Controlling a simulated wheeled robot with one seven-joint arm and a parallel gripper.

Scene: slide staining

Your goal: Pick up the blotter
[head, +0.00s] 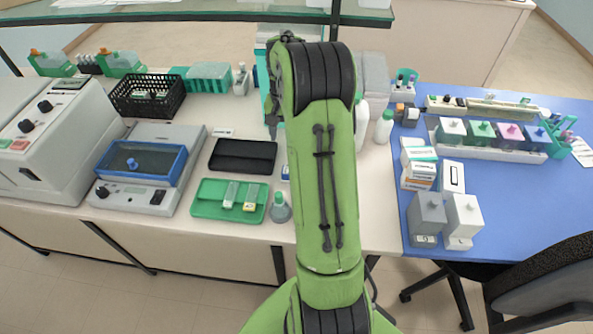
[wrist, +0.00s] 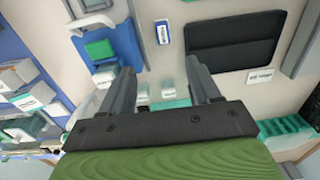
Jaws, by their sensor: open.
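I cannot tell for certain which thing is the blotter. In the wrist view a blue piece with a green block on it (wrist: 100,48) lies to the left, beside my left finger; it may be the blotter. My gripper (wrist: 160,78) is open, with its two fingers apart and nothing held between them. Small white items (wrist: 168,89) show on the bench past the gap between the fingers. In the head view my own green arm hides the gripper and the bench behind it.
A black flat case (head: 243,156) lies on the bench; it also shows in the wrist view (wrist: 235,42). A green tray (head: 205,200) holds small items. A black basket (head: 143,97) stands farther back. Bottles (head: 384,127) stand right of my arm. A glass shelf (head: 180,14) hangs above.

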